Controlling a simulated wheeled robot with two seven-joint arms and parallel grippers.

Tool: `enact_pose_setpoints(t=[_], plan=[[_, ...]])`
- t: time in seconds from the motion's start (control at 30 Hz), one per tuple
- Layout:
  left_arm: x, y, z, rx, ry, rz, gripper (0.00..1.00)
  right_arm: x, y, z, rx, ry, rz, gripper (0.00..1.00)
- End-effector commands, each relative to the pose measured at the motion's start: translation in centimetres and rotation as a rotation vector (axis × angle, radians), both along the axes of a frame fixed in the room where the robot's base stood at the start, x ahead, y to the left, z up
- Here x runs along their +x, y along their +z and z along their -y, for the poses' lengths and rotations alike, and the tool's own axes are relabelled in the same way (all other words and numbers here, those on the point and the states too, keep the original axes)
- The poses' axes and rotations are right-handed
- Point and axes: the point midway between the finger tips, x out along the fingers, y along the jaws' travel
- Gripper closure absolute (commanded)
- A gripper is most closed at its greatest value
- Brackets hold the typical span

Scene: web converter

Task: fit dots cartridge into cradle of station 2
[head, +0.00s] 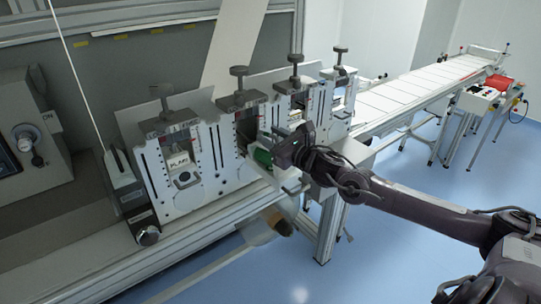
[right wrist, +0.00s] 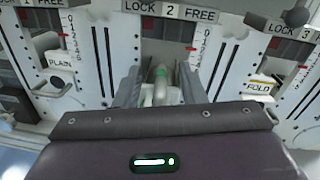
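The dots cartridge, with a green roller (head: 262,157), is at the front of station 2 (head: 229,150), low in its opening. In the right wrist view, its pale grip with a green mark (right wrist: 160,84) sits between my fingers, under the "LOCK 2 FREE" label. My right gripper (head: 283,152) reaches in from the right and appears shut on this grip; the fingertips (right wrist: 158,92) lie on both sides of it. The cradle of station 2 is mostly hidden behind the gripper and cartridge, so I cannot tell whether the cartridge is seated. My left gripper is not in view.
Station 1 holds a PLAIN cartridge (head: 178,160) on the left. A FOLD cartridge (right wrist: 260,86) is in station 3 on the right. Black clamp knobs (head: 239,72) rise above the stations. A conveyor (head: 410,90) runs to the back right.

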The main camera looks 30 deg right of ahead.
Motion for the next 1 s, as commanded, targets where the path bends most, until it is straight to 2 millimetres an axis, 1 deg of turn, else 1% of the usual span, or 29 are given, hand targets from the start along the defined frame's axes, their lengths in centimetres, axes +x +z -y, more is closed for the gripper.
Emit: enact_pose_setpoints(t=[0.13,0.17,0.4,0.43,1.0], plan=[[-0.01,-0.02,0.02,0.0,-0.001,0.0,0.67,-0.01,-0.02,0.02,-0.001,0.0,0.0,0.63],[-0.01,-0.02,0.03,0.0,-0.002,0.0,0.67,-0.02,-0.02,0.03,-0.001,0.0,0.0,0.66],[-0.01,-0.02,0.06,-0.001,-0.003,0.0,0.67,-0.02,0.01,0.04,-0.001,-0.001,0.0,0.97],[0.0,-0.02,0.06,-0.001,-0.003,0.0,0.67,-0.02,0.01,0.04,-0.001,-0.001,0.0,1.0],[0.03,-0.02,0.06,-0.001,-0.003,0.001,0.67,-0.02,-0.05,0.11,-0.002,-0.002,0.0,1.0]])
